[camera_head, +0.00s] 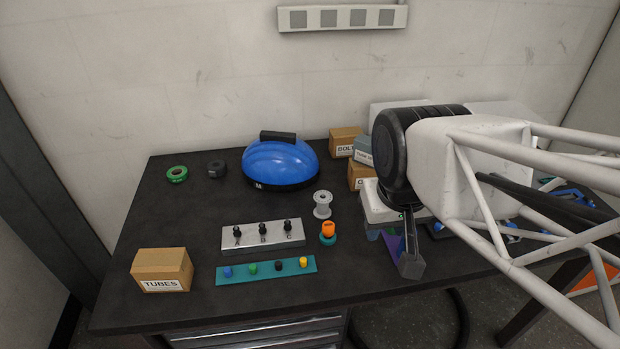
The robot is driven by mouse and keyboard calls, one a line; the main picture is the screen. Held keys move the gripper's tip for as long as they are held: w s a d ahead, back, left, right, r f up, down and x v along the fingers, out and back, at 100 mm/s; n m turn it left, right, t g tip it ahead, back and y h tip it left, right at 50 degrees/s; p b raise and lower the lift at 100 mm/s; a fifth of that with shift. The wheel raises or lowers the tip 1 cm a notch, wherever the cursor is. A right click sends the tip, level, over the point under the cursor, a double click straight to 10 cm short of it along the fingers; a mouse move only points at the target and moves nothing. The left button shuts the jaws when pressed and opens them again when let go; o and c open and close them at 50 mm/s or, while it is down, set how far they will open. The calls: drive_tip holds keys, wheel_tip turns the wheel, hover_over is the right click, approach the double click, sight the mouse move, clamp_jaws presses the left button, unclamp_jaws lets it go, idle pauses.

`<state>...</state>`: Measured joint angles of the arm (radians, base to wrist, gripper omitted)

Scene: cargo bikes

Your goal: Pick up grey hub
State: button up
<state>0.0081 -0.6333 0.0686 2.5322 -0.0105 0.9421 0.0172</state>
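The grey hub (322,205) is a light grey, spool-shaped piece with a flange at each end. It stands upright on the dark table, right of the middle and in front of the blue helmet. My gripper (411,264) is to the right of the hub and nearer the table's front edge, apart from it. The dark fingers point down and show edge-on, so I cannot tell whether they are open or shut. Nothing is visibly held.
An orange and teal piece (328,232) stands just in front of the hub. A blue helmet (280,163) is behind it. A metal block with black pegs (262,235) and a teal strip (267,270) lie to the left. Labelled boxes (346,141) stand at the back right.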

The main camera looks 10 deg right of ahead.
idle(0.3)
drive_tip(key=o, duration=0.8)
drive_tip(key=shift+o, duration=0.2)
drive_tip(key=n+t+h, duration=0.4)
drive_tip(key=n+h, duration=0.8)
drive_tip(key=n, duration=1.2)
hover_over(316, 200)
wheel_tip(316, 200, down, 14)
drive_tip(key=shift+r, duration=0.25)
drive_tip(key=shift+f, duration=0.15)
